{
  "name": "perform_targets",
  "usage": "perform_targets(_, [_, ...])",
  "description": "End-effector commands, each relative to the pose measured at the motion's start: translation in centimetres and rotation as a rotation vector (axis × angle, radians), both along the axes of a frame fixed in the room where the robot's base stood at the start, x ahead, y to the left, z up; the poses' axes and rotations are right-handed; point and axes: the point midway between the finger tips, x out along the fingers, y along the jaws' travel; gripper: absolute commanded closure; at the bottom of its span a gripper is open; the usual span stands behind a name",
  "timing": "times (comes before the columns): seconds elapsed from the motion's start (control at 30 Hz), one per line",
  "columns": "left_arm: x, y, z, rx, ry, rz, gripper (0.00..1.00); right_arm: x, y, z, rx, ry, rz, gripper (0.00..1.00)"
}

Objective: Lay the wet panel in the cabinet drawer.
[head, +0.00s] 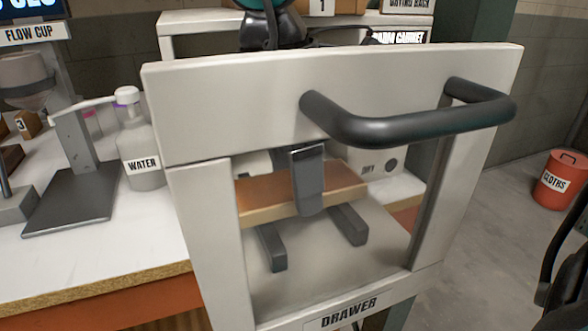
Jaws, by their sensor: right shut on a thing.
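The cabinet drawer (325,312) is pulled out toward me, with a pale window-like front, a dark bar handle (410,128) and a "DRAWER" label. Through its front opening I see the wet panel (268,190), an orange-brown slab lying roughly level. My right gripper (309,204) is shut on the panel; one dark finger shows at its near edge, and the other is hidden. Two dark support blocks (271,247) stand on the drawer floor below the panel. I cannot tell whether the panel touches them. My left gripper is out of view.
A water bottle (143,165) and a dark-based stand (75,195) are on the white bench at left. A hanging flow cup (28,75) is behind them. A red cloths bin (562,178) stands on the floor at right. The drawer front and handle block part of the view.

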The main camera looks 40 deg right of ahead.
Motion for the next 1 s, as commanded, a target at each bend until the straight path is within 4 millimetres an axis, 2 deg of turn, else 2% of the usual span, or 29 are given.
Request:
perform_targets(0.13, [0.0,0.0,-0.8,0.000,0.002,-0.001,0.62,0.0,0.0,-0.5,0.000,-0.001,0.000,0.64])
perform_targets(0.17, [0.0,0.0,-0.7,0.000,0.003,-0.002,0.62,0.0,0.0,-0.5,0.000,-0.001,0.000,0.31])
perform_targets(0.4, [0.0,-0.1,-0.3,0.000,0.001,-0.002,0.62,0.0,0.0,-0.3,0.000,0.000,0.000,0.08])
perform_targets(0.63, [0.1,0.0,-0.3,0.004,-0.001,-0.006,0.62,0.0,0.0,-0.3,0.000,0.000,0.000,0.06])
perform_targets(0.77, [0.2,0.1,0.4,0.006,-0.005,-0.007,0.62,0.0,0.0,0.2,0.000,0.000,0.000,0.06])
perform_targets(0.87, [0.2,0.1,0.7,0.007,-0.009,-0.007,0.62,0.2,0.2,1.4,0.001,-0.004,-0.001,0.06])
perform_targets(1.0, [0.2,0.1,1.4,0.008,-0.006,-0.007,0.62,0.2,0.5,4.5,0.002,-0.006,0.001,0.06])
